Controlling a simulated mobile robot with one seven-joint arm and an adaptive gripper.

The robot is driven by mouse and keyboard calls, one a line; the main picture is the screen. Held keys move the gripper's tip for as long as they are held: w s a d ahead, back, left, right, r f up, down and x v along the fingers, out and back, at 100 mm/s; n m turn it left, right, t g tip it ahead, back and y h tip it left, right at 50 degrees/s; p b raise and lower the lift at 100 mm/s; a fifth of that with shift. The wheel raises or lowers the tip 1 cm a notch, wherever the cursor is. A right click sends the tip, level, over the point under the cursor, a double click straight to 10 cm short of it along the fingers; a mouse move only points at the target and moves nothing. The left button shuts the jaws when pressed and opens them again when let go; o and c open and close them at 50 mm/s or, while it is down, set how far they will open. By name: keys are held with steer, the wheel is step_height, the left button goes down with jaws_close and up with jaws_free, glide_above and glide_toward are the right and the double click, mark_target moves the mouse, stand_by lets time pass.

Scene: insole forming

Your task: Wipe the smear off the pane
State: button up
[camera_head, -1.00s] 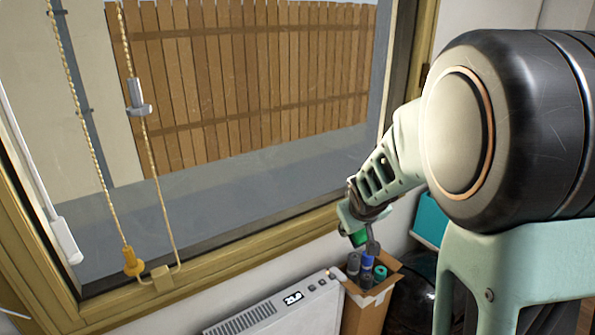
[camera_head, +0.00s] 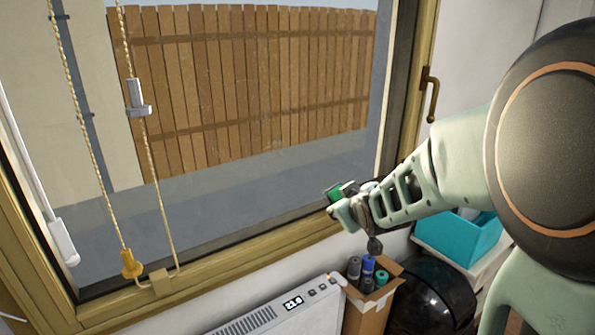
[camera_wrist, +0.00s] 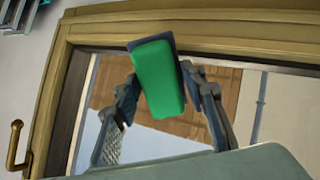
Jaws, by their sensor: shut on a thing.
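The window pane (camera_head: 230,190) fills the left and middle of the head view, inside a yellow-brown frame (camera_head: 215,253). A wooden fence shows through it. I cannot clearly make out the smear; faint pale specks show on the glass. My gripper (camera_head: 341,196) is in front of the pane's lower right corner, shut on a green block (camera_head: 333,193) with a dark backing. In the wrist view the green block (camera_wrist: 160,82) sits between the two fingers, in front of the window. I cannot tell whether it touches the glass; it looks apart from it.
A cardboard box (camera_head: 362,319) with several rolls stands below my gripper, beside a white heater (camera_head: 280,318). A teal bin (camera_head: 458,238) and a black rounded object (camera_head: 430,298) are at the right. Cords with a yellow tassel (camera_head: 131,263) hang at the left. A handle (camera_head: 431,95) sticks out on the right.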

steer(key=s+a+r+n+t+y+b, duration=0.1)
steer(key=a+r+n+t+y, duration=0.25)
steer(key=a+r, duration=0.2)
steer(key=n+y+b, duration=0.1)
steer(key=n+y, duration=0.2)
steer(key=y, duration=0.3)
glide_toward(284, 148)
steer(key=s+a, duration=0.2)
steer(key=s, duration=0.1)
steer(key=shift+m, duration=0.25)
steer(key=shift+a+x, duration=0.2)
steer(key=shift+x, duration=2.7)
steer(key=shift+b+x, duration=0.55)
steer(key=shift+x, duration=0.3)
steer(key=shift+r, duration=0.1)
steer(key=shift+w+d+p, duration=0.2)
steer(key=shift+w+d, duration=0.3)
steer(key=shift+d, duration=0.35)
steer(key=shift+w+d+p, duration=0.15)
steer(key=shift+w+d, duration=0.35)
steer(key=shift+d, duration=0.3)
steer(key=shift+a, duration=0.1)
steer(key=shift+a+b, duration=0.1)
steer(key=shift+b, duration=0.2)
